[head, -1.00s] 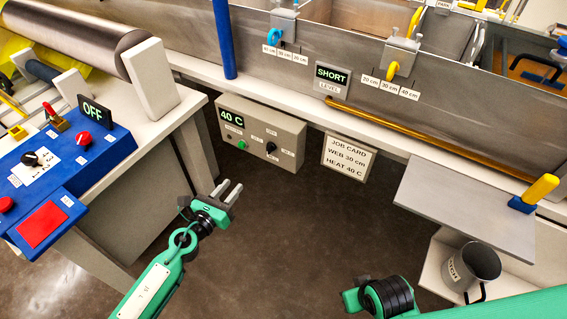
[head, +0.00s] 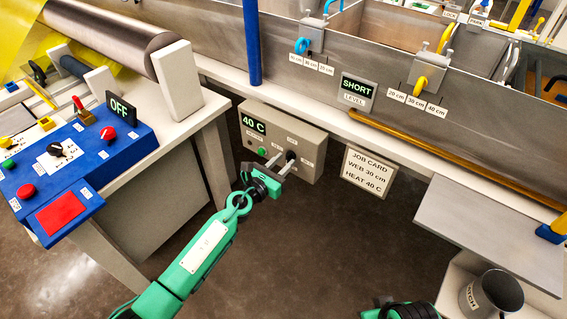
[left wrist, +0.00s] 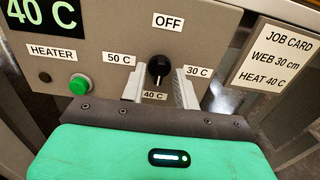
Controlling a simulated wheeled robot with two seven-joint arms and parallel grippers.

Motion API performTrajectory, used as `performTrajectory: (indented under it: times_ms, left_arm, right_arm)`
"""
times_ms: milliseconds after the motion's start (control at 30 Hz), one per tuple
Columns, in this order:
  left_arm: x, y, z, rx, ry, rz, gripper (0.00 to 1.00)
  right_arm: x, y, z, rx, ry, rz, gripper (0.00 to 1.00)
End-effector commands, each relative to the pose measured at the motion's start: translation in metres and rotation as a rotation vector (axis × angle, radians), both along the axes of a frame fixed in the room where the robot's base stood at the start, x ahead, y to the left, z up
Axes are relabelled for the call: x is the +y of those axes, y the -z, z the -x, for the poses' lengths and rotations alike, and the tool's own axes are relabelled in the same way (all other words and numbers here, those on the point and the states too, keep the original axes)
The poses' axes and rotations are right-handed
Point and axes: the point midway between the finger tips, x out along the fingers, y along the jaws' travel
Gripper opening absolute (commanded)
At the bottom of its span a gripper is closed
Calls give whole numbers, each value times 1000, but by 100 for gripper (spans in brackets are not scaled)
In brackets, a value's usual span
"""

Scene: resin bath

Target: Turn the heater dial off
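The heater dial (left wrist: 158,66) is a black knob on the front of the grey heater box (head: 312,140). It shows in the head view (head: 291,155), partly behind my fingers. In the left wrist view its pale mark points down at the 40 C label, with OFF above, 50 C left and 30 C right. The box display (head: 253,123) reads 40 C. My left gripper (left wrist: 160,88) is open, one finger on each side of the dial's lower part, with visible gaps. It also shows in the head view (head: 284,162).
A green button (left wrist: 79,85) sits left of the dial. The job card (head: 368,172) hangs right of the box and reads WEB 30 cm, HEAT 40 C. A blue control panel (head: 75,165) stands at left. A grey shelf (head: 490,235) juts out at right.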

Motion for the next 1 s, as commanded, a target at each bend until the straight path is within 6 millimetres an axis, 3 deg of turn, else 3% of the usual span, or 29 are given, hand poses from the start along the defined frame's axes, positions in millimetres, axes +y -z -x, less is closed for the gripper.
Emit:
performTrajectory:
  times_ms: [367,533,567,1000]
  left_arm:
    - [-4,0,-6,0,0,0,31]
    - [-4,0,-6,0,0,0,1]
    - [-4,0,-6,0,0,0,0]
    - [-4,0,-6,39,-1,52,0]
  right_arm:
    - [0,-6,0,-9,-1,0,0]
    - [-1,-5,0,-8,0,0,0]
    - [-1,-5,0,-7,0,0,0]
    - [-1,-4,0,-4,1,1,0]
